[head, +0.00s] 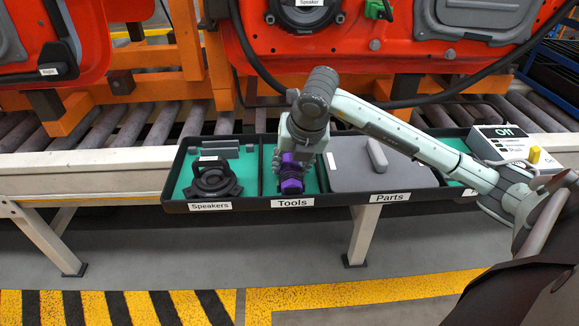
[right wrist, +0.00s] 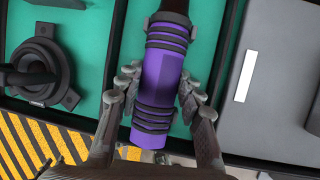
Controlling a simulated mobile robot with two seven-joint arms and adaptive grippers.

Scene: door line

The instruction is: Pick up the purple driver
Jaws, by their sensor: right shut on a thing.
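The purple driver (head: 291,181) is in the Tools compartment of the black tray (head: 235,204). The driver (right wrist: 165,82) shows large in the right wrist view, a purple handle with black ridged bands. My right gripper (head: 292,168) reaches down into that compartment from above. In the right wrist view its fingers (right wrist: 158,100) are on both sides of the handle, shut on it. Whether the driver is clear of the tray floor I cannot tell. In the head view the gripper hides part of the driver. My left gripper is not in view.
A black speaker (head: 213,180) sits in the Speakers compartment on the left. A grey piece (head: 370,165) fills the Parts compartment. A white box marked Off (head: 501,143) stands at the right end. Orange door frames and rollers are behind the tray.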

